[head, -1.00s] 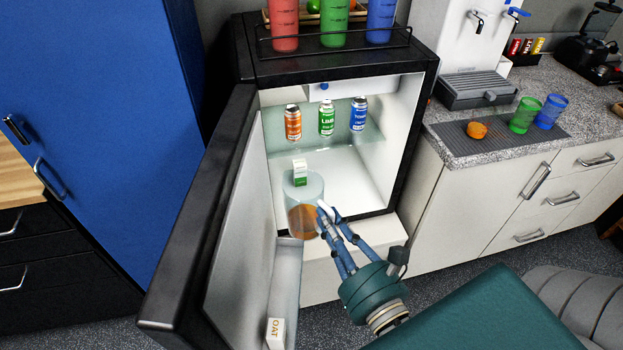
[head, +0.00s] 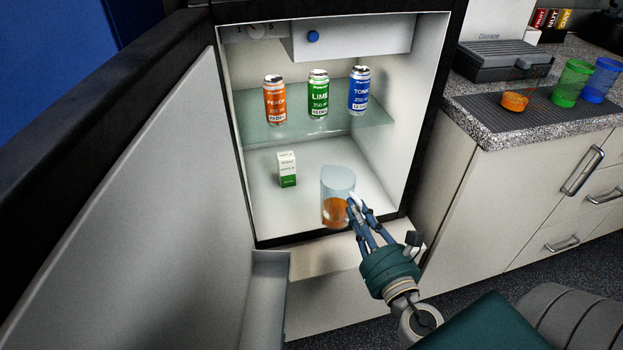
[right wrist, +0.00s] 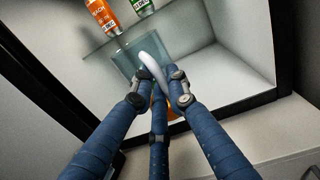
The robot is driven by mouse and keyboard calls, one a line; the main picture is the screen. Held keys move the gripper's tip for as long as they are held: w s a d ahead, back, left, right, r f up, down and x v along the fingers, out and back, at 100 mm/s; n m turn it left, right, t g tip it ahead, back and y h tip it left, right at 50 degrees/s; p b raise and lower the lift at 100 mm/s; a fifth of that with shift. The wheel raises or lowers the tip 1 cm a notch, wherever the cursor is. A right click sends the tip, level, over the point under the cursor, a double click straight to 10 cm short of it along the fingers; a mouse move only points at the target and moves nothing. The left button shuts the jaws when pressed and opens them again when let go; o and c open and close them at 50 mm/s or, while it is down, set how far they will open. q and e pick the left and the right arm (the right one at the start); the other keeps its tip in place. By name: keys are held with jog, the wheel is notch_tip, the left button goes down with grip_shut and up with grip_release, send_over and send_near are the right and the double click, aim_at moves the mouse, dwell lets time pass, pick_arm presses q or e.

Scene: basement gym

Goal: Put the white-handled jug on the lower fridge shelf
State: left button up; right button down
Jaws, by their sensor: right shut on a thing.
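The clear jug (head: 338,186) holds orange liquid in its lower part and looks upright. My right gripper (head: 356,206) is shut on its white handle, which also shows between the fingers in the right wrist view (right wrist: 153,64). The jug is at the front of the open fridge, in front of the lower shelf (head: 320,165). I cannot tell whether its base touches anything. The fingers hide part of the handle, and in the right wrist view they hide much of the jug. My left gripper is not in view.
A green-and-white carton (head: 287,169) stands on the lower shelf at left. Peach (head: 275,100), lime (head: 318,95) and tonic (head: 359,90) cans stand on the glass shelf (head: 300,124) above. The open fridge door (head: 130,210) fills the left. The lower shelf's right and back are clear.

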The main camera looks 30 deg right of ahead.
aim_at(345, 182)
jog(key=shift+w+d, duration=0.2)
jog(key=shift+w, duration=0.1)
jog(key=w, duration=0.2)
jog(key=w+d+p, duration=0.1)
jog(key=w, duration=0.2)
jog(key=w+d+p, duration=0.1)
jog(key=w, duration=0.2)
jog(key=shift+w+r, duration=0.15)
jog(key=shift+w, duration=0.1)
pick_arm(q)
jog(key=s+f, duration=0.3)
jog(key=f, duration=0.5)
pick_arm(e)
jog(key=w+d, duration=0.2)
jog(key=w, duration=0.8)
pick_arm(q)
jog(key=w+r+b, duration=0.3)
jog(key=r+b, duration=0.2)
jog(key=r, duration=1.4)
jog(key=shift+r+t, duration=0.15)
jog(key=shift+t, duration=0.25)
pick_arm(e)
jog(key=f, duration=0.7)
jog(key=shift+w+d+f, duration=0.2)
jog(key=shift+w+d, duration=0.05)
jog(key=shift+d, duration=0.05)
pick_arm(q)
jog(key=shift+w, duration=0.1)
pick_arm(e)
jog(key=shift+f, duration=0.1)
